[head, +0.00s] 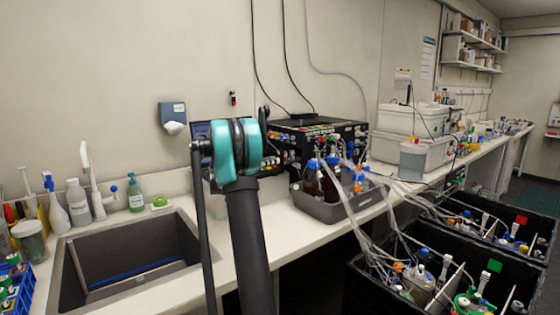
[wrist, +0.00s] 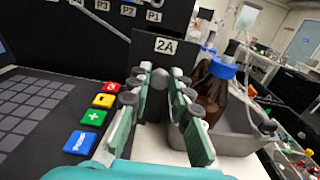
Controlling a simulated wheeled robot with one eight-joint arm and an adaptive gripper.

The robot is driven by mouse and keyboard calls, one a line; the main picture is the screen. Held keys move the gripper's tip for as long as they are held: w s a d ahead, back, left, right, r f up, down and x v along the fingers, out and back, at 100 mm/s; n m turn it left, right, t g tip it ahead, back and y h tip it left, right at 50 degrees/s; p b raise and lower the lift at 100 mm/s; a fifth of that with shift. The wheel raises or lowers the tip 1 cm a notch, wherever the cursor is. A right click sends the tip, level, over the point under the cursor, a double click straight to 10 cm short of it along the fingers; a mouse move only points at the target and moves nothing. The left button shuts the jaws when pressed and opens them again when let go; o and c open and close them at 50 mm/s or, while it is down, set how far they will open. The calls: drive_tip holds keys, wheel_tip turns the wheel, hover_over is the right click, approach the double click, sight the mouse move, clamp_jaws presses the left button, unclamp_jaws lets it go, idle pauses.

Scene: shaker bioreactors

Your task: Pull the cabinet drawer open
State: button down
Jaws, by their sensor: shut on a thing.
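In the wrist view my gripper (wrist: 161,82) points at a black front with a white label 2A (wrist: 166,46). Its green-padded fingers stand on either side of a small grey handle-like piece (wrist: 158,97) just below that label, and are shut on it. The fingers hide much of this piece. I see no clear gap around the front that would show a drawer standing open. In the head view my arm's teal joint hides my gripper. The black equipment cabinet (head: 318,128) stands on the bench behind my arm.
A button panel (wrist: 30,108) lies left. A sink (head: 130,255) is at left; black crates with tubing (head: 365,290) are at right.

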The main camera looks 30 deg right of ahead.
drive_tip(key=shift+a, duration=0.1)
drive_tip(key=c, duration=1.4)
unclamp_jaws()
drive_tip(key=a, duration=1.2)
drive_tip(key=shift+s, duration=0.45)
